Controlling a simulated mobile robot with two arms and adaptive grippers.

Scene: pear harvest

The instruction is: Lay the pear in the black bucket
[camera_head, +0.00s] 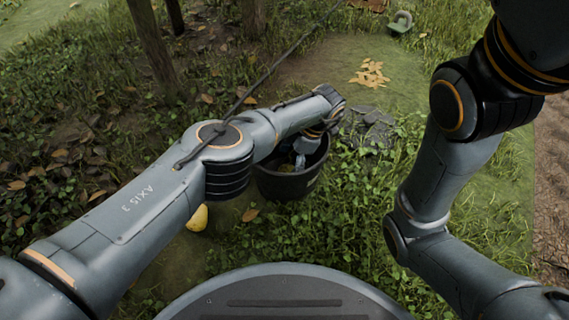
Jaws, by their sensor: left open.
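The black bucket (286,188) stands upright on the ground near the middle, partly covered by my left arm. My left gripper (301,160) points down into the bucket's mouth and is open. Its fingertips and what lies at the bottom of the bucket are hard to make out. A yellow pear (197,219) lies on the ground left of the bucket, partly hidden under my left forearm. My right arm shows at the right, but its gripper is outside the picture.
Tree trunks (152,45) stand at the upper left, with fallen leaves around them. A pile of yellowish leaves (370,74) and a flat grey stone patch (367,128) lie beyond the bucket. A green object (401,22) sits farther back. Grass right of the bucket is open.

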